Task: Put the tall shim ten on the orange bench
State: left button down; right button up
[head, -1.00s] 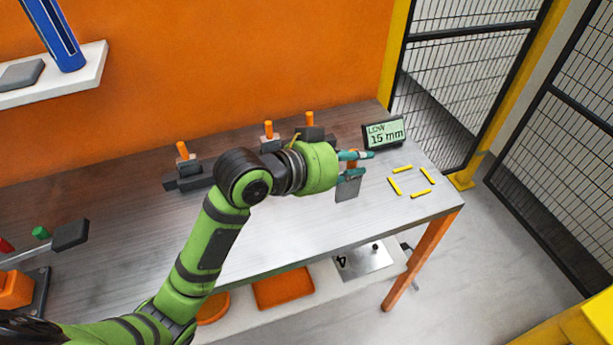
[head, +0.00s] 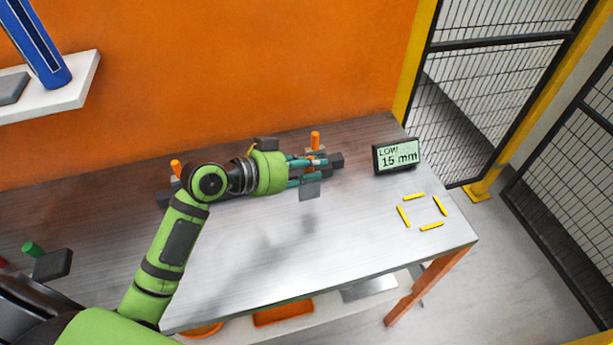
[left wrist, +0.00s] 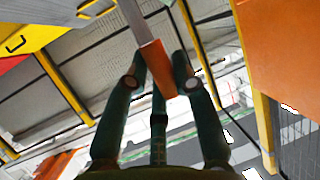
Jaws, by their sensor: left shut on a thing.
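My left gripper (head: 308,171) is shut on a shim with an orange handle and a flat grey plate (head: 310,190). The plate hangs below the fingers, over the grey metal top of the bench with orange legs (head: 350,225). In the left wrist view the orange handle (left wrist: 158,70) sits between the fingers and the grey plate (left wrist: 134,20) extends beyond it. I cannot read any marking on the shim. Four-sided yellow corner strips (head: 413,196) mark a bare square on the bench at right, apart from the gripper. My right gripper is not in view.
A display (head: 397,155) reading "LOW 15 mm" stands behind the yellow square. Dark blocks with orange posts (head: 315,139) stand along the bench's back, close behind the gripper; another post (head: 175,166) is at left. Wire fencing (head: 480,100) is at right. The bench's front middle is clear.

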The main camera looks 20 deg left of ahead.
aim_at(307, 199)
pick_arm(q)
jog(key=shift+a+f, duration=0.2)
jog(key=shift+a, duration=0.1)
jog(key=shift+f, duration=0.3)
notch_tip(307, 199, down, 2)
jog(key=shift+f+p, duration=0.2)
jog(key=shift+p, duration=0.25)
jog(key=shift+f, duration=0.65)
jog(key=c, duration=1)
grip_release()
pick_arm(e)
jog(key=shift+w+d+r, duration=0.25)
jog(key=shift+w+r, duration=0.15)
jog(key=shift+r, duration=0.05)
